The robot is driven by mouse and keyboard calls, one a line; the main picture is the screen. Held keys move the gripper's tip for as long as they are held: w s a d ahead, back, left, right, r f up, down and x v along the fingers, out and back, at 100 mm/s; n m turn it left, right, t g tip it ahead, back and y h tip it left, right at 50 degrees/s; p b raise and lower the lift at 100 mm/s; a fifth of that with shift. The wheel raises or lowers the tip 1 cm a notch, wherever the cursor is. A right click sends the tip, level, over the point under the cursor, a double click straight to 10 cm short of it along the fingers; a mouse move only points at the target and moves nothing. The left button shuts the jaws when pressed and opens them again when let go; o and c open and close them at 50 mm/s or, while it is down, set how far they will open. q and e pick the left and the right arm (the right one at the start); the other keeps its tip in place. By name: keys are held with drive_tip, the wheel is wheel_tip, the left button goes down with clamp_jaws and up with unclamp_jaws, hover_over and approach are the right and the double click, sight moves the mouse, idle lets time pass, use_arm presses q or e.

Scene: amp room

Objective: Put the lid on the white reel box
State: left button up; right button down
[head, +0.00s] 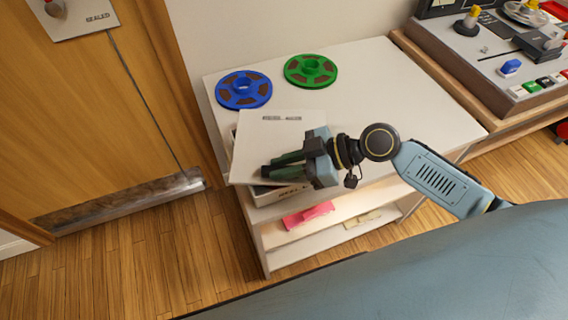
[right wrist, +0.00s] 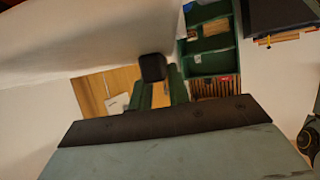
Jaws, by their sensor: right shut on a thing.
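The white lid (head: 262,140), a flat square with small print near its far edge, is over the left end of the white shelf top. My right gripper (head: 266,172) is shut on the lid near its front right part. In the right wrist view the lid (right wrist: 90,35) fills the upper left, beside the fingers (right wrist: 158,88). The white reel box (head: 285,194) is under the lid; its lettered front shows below the lid's front edge. The lid sits askew to the box. I cannot tell whether they touch. The box's inside is hidden. My left gripper is not in view.
A blue reel (head: 244,89) and a green reel (head: 311,71) lie behind the lid on the shelf top (head: 385,85). The shelf's right part is clear. A pink item (head: 308,215) is on a lower shelf. A tape machine (head: 500,50) stands at the right.

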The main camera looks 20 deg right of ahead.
drive_tip(key=c, duration=1.6)
unclamp_jaws()
drive_tip(key=shift+o, duration=1.3)
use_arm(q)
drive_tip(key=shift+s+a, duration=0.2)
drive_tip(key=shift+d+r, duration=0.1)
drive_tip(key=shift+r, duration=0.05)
use_arm(e)
drive_tip(key=shift+r, duration=0.15)
drive_tip(key=shift+s+d+r+p, duration=0.15)
drive_tip(key=shift+d+r+p, duration=0.3)
drive_tip(key=shift+r+p, duration=0.2)
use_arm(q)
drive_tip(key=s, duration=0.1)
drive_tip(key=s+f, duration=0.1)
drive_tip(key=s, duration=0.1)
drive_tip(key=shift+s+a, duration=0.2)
use_arm(e)
drive_tip(key=v, duration=1.1)
drive_tip(key=shift+a, duration=0.1)
